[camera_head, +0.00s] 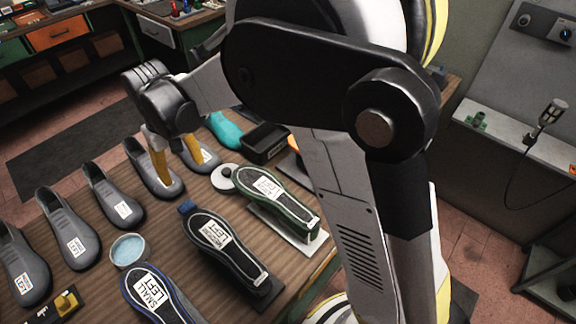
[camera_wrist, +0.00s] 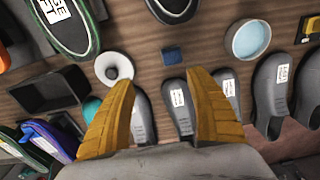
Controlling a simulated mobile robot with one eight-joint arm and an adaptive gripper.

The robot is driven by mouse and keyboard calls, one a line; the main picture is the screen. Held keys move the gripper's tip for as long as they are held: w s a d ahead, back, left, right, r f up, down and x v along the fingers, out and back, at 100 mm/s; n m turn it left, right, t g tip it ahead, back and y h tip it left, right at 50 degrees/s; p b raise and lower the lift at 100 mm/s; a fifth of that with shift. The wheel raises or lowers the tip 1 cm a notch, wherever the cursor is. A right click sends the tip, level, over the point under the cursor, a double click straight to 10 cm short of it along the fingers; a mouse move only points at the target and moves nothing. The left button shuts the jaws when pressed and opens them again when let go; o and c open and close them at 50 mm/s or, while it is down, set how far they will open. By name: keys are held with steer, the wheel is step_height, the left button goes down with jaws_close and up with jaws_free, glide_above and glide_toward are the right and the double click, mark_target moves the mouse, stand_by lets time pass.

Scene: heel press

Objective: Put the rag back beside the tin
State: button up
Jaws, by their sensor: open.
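A small dark blue square (camera_wrist: 172,55), probably the folded rag, lies flat on the bench. It also shows in the head view (camera_head: 187,207), near the end of an upturned black sole. The round tin (camera_wrist: 248,40), with pale blue contents, stands apart from it to its right in the wrist view; in the head view the tin (camera_head: 128,250) is nearer the front. My gripper (camera_wrist: 160,80) is open and empty, its two yellow fingers spread. In the head view my gripper (camera_head: 181,170) is over the row of grey shoe forms, beyond the blue square.
Labelled grey shoe forms (camera_head: 112,197) line the bench's left side. Upturned soles (camera_head: 225,243) lie at the front and right. A white disc (camera_head: 222,179), a black open box (camera_head: 264,144) and a teal object (camera_head: 224,130) are nearby. Bare wood surrounds the blue square.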

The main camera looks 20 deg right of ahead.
steer(key=s+d+r+m+t, duration=0.1)
steer(key=s+d+r+t, duration=0.1)
steer(key=s+d+r, duration=0.4)
steer(key=s+d+r+m+t, duration=0.15)
steer(key=d+r, duration=0.25)
steer(key=d, duration=0.4)
steer(key=s+d+m+t, duration=0.2)
steer(key=s+d+t, duration=0.1)
steer(key=s+d, duration=0.6)
steer(key=shift+s+d, duration=0.25)
steer(key=shift+s, duration=1.15)
